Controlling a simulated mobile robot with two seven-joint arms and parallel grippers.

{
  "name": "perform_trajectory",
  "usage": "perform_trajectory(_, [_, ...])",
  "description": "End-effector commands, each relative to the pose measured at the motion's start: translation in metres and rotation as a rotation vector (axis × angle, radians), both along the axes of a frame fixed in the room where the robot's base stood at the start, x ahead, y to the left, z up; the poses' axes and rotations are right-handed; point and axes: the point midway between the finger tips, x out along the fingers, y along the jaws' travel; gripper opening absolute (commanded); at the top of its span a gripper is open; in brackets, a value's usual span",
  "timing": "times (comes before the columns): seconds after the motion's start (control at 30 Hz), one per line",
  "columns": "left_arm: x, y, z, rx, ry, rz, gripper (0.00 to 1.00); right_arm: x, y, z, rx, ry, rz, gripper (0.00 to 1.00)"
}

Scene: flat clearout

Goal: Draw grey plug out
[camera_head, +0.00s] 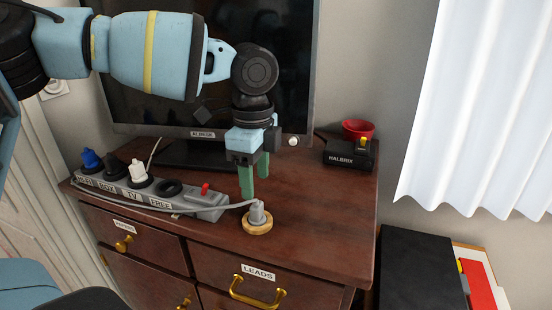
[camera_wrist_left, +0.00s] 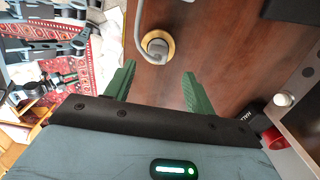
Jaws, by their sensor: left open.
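A monitor (camera_head: 270,70) stands behind my left arm. A black box labelled HALBROX (camera_head: 347,154) and a red bowl (camera_head: 357,129) are at the back right. The cabinet top (camera_head: 320,215) is clear right of the disc. Drawers with brass handles (camera_head: 257,293) are below.

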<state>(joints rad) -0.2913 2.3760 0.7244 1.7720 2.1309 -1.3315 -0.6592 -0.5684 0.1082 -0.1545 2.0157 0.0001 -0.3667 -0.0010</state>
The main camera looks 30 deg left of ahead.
Motion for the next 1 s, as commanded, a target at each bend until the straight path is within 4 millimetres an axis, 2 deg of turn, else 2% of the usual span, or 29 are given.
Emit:
perform_trajectory(0.23, [0.0, -0.001, 0.001, 0.0, -0.001, -0.002, 0.55, -0.019, 0.0, -0.006, -0.002, 0.04, 0.001, 0.36])
perform_trajectory(0.37, [0.0, -0.001, -0.006, 0.001, 0.001, -0.002, 0.55, -0.023, 0.0, -0.007, -0.002, 0.049, 0.001, 0.36])
perform_trajectory(0.8, [-0.001, -0.001, -0.063, 0.001, 0.002, -0.001, 0.55, -0.014, 0.0, -0.004, -0.001, 0.03, 0.001, 0.36])
perform_trajectory(1.0, [-0.001, -0.001, -0.076, 0.001, 0.0, -0.002, 0.55, -0.011, 0.0, -0.003, -0.001, 0.023, 0.0, 0.36])
